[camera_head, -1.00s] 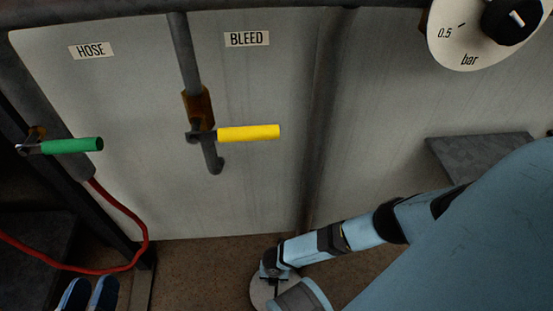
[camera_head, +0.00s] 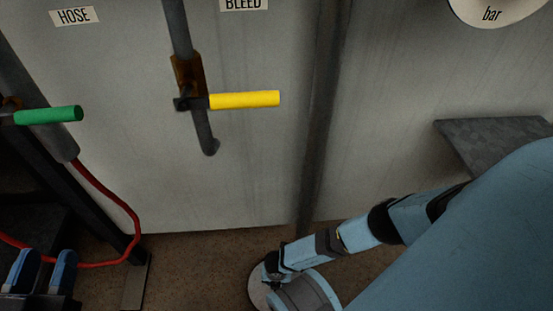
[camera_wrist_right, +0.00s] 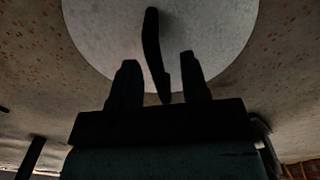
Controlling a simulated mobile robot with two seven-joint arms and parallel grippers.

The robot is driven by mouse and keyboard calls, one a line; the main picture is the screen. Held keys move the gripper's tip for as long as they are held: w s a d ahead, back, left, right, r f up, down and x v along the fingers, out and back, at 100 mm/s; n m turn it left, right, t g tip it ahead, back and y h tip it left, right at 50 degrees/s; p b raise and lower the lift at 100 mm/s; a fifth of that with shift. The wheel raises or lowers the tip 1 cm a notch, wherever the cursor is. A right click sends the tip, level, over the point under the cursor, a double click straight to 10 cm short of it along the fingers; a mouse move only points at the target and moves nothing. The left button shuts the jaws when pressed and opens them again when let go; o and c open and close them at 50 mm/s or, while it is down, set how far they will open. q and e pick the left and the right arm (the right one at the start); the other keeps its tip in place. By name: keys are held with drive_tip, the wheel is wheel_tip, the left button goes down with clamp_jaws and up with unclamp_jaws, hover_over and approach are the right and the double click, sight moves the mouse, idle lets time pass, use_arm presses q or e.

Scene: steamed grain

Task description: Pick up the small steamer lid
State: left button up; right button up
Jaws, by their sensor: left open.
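The small steamer lid, a pale round disc with a dark bar handle, fills the upper middle of the right wrist view (camera_wrist_right: 95,35). In the head view only part of the lid (camera_head: 257,288) shows at the bottom, behind my right wrist. My right gripper (camera_wrist_right: 158,58) is open, with a dark finger on each side of the handle in that view. The handle's near end looks closer to the right finger; I cannot tell whether they touch. My left gripper (camera_head: 42,270) is open and empty at the bottom left, its two blue fingers apart.
A grey panel carries a pipe with a yellow lever (camera_head: 244,100). A green-handled valve (camera_head: 48,116) and a red hose (camera_head: 128,215) are at the left. A grey slab (camera_head: 490,140) juts out at the right. Brown floor (camera_head: 200,265) shows below the panel.

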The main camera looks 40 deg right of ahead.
clamp_jaws()
idle(1.3)
